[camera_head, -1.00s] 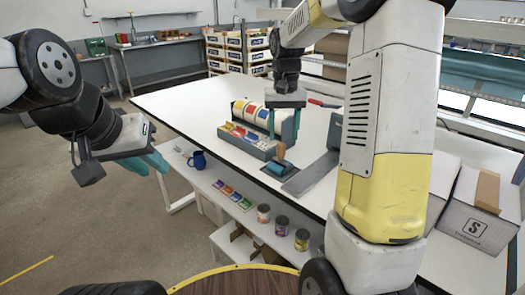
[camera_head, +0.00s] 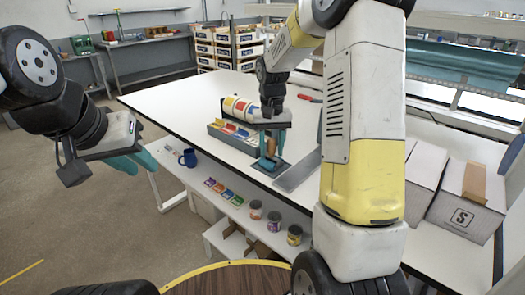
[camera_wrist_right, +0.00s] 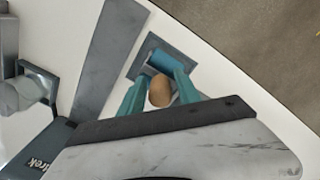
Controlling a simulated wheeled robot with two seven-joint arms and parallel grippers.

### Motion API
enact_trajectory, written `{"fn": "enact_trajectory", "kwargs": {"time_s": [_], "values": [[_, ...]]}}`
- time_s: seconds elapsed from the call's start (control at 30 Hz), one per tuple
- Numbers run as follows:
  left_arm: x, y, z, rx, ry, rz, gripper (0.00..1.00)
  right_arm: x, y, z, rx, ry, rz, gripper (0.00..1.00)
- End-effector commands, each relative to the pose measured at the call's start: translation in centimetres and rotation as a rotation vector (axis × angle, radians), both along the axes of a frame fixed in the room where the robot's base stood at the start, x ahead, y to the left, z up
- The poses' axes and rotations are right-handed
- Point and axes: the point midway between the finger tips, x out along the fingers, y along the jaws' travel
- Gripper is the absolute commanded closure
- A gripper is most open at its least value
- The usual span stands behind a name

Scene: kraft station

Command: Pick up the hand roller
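The hand roller lies on a small dark tray on the white table. In the head view its blue roller (camera_head: 265,164) and brown wooden handle (camera_head: 271,147) show below my right gripper (camera_head: 272,150). The right wrist view shows the blue roller (camera_wrist_right: 173,61) and the rounded handle end (camera_wrist_right: 161,91) between the two teal fingers of my right gripper (camera_wrist_right: 158,77). Those fingers are apart, one on each side of the handle, with a gap visible. My left gripper (camera_head: 140,166) is empty at the left, off the table, its teal fingers apart.
A grey flat plate (camera_head: 298,172) lies beside the roller's tray. A grey bin of coloured items (camera_head: 232,135) stands to its left. A lower shelf holds a blue mug (camera_head: 188,158) and several cans. Boxes (camera_head: 464,201) stand at the right.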

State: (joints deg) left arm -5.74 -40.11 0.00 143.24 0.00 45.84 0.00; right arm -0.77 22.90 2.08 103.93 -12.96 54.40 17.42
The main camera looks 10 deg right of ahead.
Motion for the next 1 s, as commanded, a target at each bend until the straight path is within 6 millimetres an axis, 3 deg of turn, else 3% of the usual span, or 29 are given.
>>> {"fn": "enact_trajectory", "kwargs": {"time_s": [0.03,0.17,0.2,0.67,0.97,1.0], "values": [[0.0,0.0,0.0,0.000,0.000,0.000,0.73,0.0,0.0,0.0,0.000,0.000,0.000,0.72],[0.0,0.0,0.0,0.000,0.000,0.000,0.73,0.0,0.0,0.0,0.000,0.000,0.000,0.98],[0.0,0.0,0.0,0.000,0.000,0.000,0.73,0.0,0.0,0.0,0.000,0.000,0.000,1.00],[0.0,0.0,0.0,0.000,0.000,0.000,0.73,0.1,0.0,0.5,0.000,-0.003,0.000,1.00],[0.0,0.0,0.0,0.000,0.000,0.000,0.73,0.1,0.0,4.0,0.001,-0.005,-0.001,1.00],[0.0,0.0,0.0,0.000,0.000,0.000,0.73,-1.0,0.1,3.8,0.001,-0.001,0.000,1.00]]}}
